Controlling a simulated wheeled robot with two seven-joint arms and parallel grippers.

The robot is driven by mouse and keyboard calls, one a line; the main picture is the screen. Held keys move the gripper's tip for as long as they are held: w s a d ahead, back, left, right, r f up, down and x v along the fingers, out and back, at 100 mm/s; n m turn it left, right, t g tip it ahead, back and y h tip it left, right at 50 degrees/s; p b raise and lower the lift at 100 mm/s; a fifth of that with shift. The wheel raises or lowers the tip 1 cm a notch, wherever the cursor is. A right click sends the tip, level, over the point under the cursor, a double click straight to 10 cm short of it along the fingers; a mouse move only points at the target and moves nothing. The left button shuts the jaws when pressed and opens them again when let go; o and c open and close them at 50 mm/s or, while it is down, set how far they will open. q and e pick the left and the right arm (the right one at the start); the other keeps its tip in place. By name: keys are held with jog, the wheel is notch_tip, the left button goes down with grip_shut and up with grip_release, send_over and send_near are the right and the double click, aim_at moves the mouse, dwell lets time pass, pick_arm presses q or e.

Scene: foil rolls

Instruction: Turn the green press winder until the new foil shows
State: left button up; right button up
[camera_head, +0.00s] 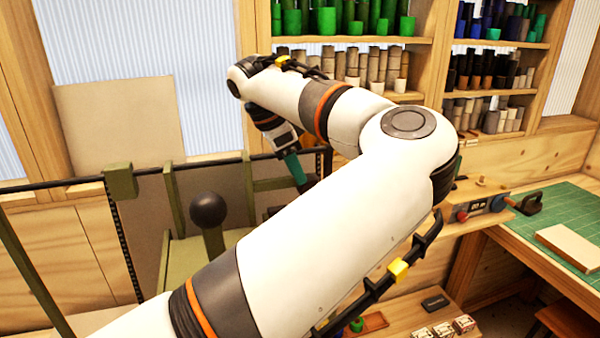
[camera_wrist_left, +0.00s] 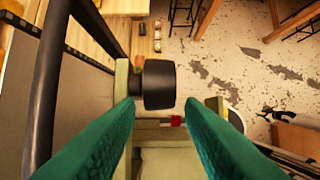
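The olive-green press (camera_head: 120,183) stands at the left in the head view, with a black ball knob (camera_head: 208,210) on a lever. My left arm crosses in front and hides part of the press. My left gripper (camera_head: 297,168) points down at the press's right side, its teal finger showing below the wrist. In the left wrist view its two teal fingers (camera_wrist_left: 160,104) are spread apart. A black cylindrical knob (camera_wrist_left: 158,85), likely the winder, lies ahead between the fingertips, with no clear contact. I cannot make out any foil. My right gripper does not clearly show.
Shelves (camera_head: 350,41) with coloured rolls stand behind. A workbench with a green cutting mat (camera_head: 562,222) is at the right. Small boxes (camera_head: 443,328) lie on a low wooden surface at the bottom. A dark bar (camera_wrist_left: 52,70) runs close by on the wrist view's left.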

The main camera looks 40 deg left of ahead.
aim_at(307, 177)
pick_arm(q)
jog(key=shift+p+x, duration=0.35)
jog(key=shift+x, duration=1.25)
jog(key=shift+a, duration=0.1)
jog(key=c, duration=0.7)
jog(key=shift+w+r+g+y, duration=0.2)
jog(key=shift+g+y, duration=0.4)
jog(key=shift+g, duration=0.4)
jog(key=shift+w+d+r+g+y, duration=0.15)
jog(key=shift+g+y, duration=0.15)
jog(key=shift+g, duration=0.3)
jog(key=shift+w+d+r+g+y, duration=0.1)
jog(key=shift+w+g+y, duration=0.15)
jog(key=shift+g, duration=0.35)
jog(key=shift+w+d+r+g+y, duration=0.1)
jog(key=shift+g+y, duration=0.25)
jog(key=shift+g, duration=0.25)
